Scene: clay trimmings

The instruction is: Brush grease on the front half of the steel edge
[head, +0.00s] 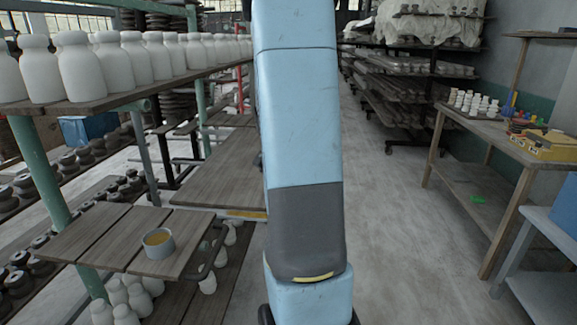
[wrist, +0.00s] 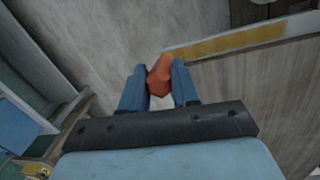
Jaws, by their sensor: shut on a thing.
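My gripper (wrist: 159,85) is shut on an orange-red piece, the brush (wrist: 158,76), between its two blue fingers. The brush's bristles cannot be made out. The steel edge (wrist: 301,22) runs along a wooden board in the upper right of the wrist view, with a yellow grease-like coat on much of its visible length. The brush is close to the left end of that strip; I cannot tell whether they touch. The edge also shows left of my arm in the head view (head: 246,213), partly hidden. A round tin (head: 158,243) holds yellow grease. My arm hides the gripper in the head view.
The tin stands on a low slatted shelf (head: 103,240). White bottles (head: 118,60) line the shelf above. A wooden bench (head: 478,125) with small white pots and a yellow box (head: 545,145) stands at right. The floor between (head: 400,230) is clear.

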